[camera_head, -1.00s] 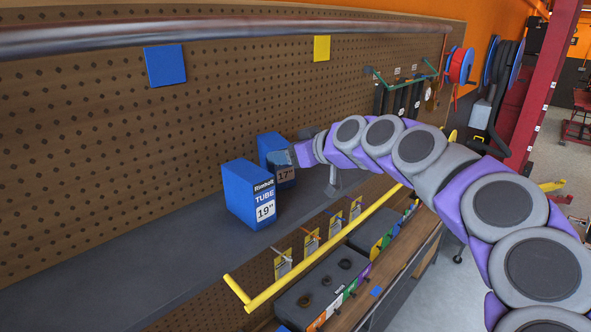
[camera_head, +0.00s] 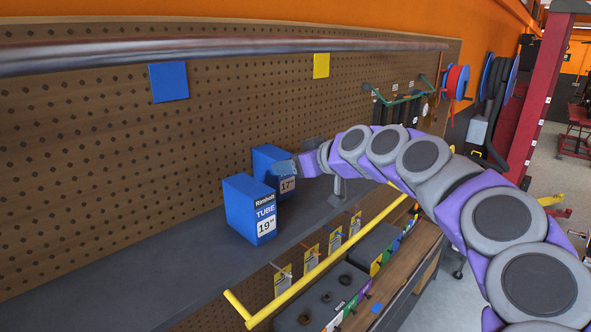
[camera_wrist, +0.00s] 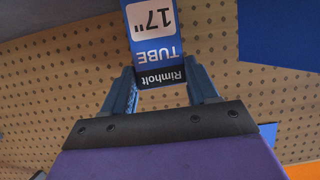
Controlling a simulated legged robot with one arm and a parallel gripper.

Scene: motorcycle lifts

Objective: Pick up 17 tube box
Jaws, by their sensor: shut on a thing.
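The blue 17" tube box (camera_head: 270,164) is on the grey shelf in the head view, partly hidden behind the 19" tube box (camera_head: 249,208) and my gripper. My gripper (camera_head: 284,168) reaches it from the right. In the wrist view the 17" tube box (camera_wrist: 154,32) appears upside down, its Rimholt label between my two blue fingers (camera_wrist: 161,88). The fingers are shut on the end of the box. I cannot tell whether its base touches the shelf.
The grey shelf (camera_head: 120,270) has free room to the left. A pegboard (camera_head: 100,140) stands behind it. A yellow rail (camera_head: 320,265) runs along the front, above hanging tools and a lower bench. A blue square (camera_head: 168,82) is on the pegboard.

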